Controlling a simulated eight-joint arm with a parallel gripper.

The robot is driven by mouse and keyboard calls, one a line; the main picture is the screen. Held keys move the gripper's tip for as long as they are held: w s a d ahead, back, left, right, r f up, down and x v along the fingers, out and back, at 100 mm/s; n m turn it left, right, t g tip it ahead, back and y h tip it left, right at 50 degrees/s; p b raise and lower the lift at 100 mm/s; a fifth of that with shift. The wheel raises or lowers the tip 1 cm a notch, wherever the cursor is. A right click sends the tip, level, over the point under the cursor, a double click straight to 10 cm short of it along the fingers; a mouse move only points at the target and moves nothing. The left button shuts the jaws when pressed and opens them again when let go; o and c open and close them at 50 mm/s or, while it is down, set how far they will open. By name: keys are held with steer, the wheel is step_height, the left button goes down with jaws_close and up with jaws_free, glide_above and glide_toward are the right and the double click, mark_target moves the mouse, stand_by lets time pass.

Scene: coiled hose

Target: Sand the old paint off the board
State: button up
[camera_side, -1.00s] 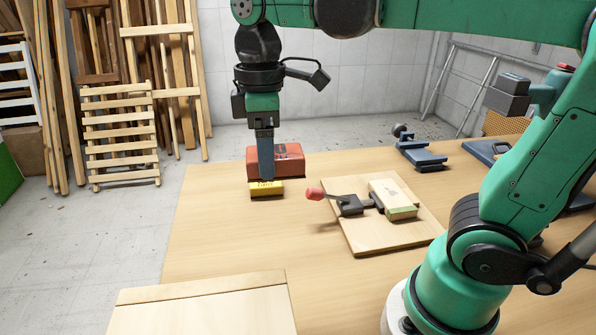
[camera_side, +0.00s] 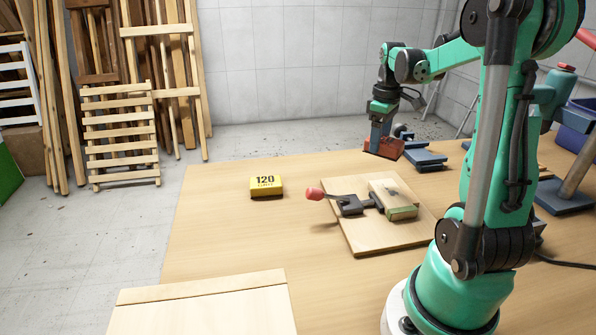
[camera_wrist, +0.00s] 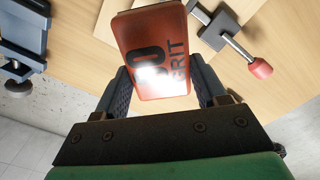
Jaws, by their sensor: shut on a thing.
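My gripper (camera_side: 379,134) is shut on a red block (camera_side: 384,148), held up at the back right of the table. In the wrist view the red block (camera_wrist: 152,50) sits between the two fingers; its face reads "GRIT" with a number ending in 0, partly lost in glare. A yellow block (camera_side: 266,186) marked 120 lies alone on the table, left of the fixture. The pale wooden board (camera_side: 390,189) has a green painted strip (camera_side: 404,213) on its near side. It sits on a plywood base (camera_side: 365,236) beside a clamp (camera_side: 350,205) with a red knob (camera_side: 314,193).
Blue-grey metal tools (camera_side: 424,158) stand on the table at the back right, close to my gripper. A blue bin (camera_side: 578,122) is at the far right. A wooden panel (camera_side: 205,305) is at the front left. The table's left part is mostly clear.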

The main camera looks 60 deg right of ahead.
mark_target(377, 182)
steer(key=shift+s+d+f, duration=0.3)
steer(key=shift+s+d, duration=0.1)
steer(key=shift+f, duration=3.7)
steer(key=shift+s+a+f, duration=0.25)
steer(key=shift+s+a, duration=0.15)
steer(key=shift+a, duration=0.05)
steer(key=shift+c, duration=1.1)
steer(key=shift+s+a, duration=1.8)
steer(key=shift+w+d, duration=2.2)
steer(key=shift+w, duration=0.05)
steer(key=shift+r, duration=4.1)
